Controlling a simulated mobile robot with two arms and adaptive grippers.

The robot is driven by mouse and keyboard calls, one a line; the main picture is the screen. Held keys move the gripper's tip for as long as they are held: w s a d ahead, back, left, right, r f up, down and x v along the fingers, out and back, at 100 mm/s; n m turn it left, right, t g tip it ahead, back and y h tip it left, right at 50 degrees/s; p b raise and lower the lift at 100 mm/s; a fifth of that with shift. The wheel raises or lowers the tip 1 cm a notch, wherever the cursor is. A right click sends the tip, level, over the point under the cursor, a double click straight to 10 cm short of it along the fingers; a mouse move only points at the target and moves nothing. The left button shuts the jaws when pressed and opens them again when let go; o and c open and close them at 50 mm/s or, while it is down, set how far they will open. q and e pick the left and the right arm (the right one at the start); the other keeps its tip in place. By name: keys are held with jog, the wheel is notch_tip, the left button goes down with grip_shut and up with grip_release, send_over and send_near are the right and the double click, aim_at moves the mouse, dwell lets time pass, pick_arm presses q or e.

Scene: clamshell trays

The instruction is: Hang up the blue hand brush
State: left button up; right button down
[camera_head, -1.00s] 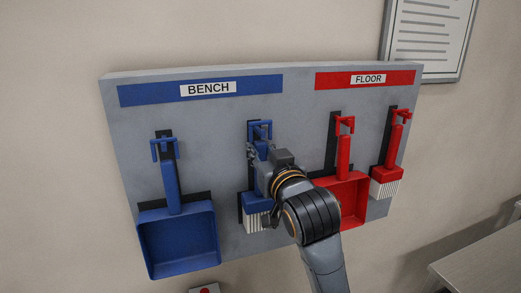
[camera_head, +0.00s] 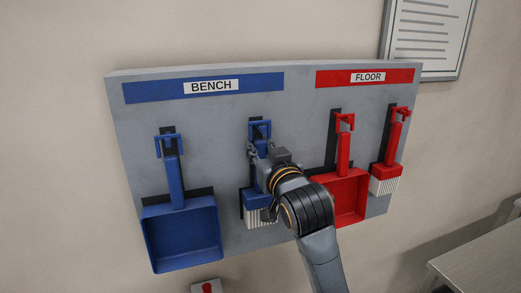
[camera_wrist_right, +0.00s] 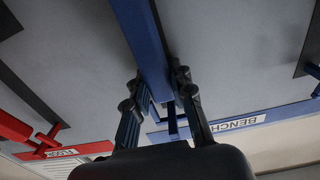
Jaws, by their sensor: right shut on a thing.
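The blue hand brush (camera_head: 260,197) is upright against the grey board, under the BENCH strip, with its pale bristles downward. A blue hook (camera_head: 260,126) shows at the top of its handle; whether the handle rests on the hook is unclear. My right gripper (camera_head: 260,152) is shut on the upper handle, and my wrist covers part of the brush. In the right wrist view, the two fingers (camera_wrist_right: 156,82) sit on either side of the blue handle (camera_wrist_right: 146,35). My left gripper is not in view.
The grey board (camera_head: 225,150) also holds a blue dustpan (camera_head: 181,240) at left, and a red dustpan (camera_head: 345,195) and red brush (camera_head: 387,170) under FLOOR at right. The red dustpan is close beside my wrist. A table (camera_head: 485,262) stands at lower right.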

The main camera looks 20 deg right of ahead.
jog(key=c, duration=1.1)
grip_release()
jog(key=shift+o, duration=0.2)
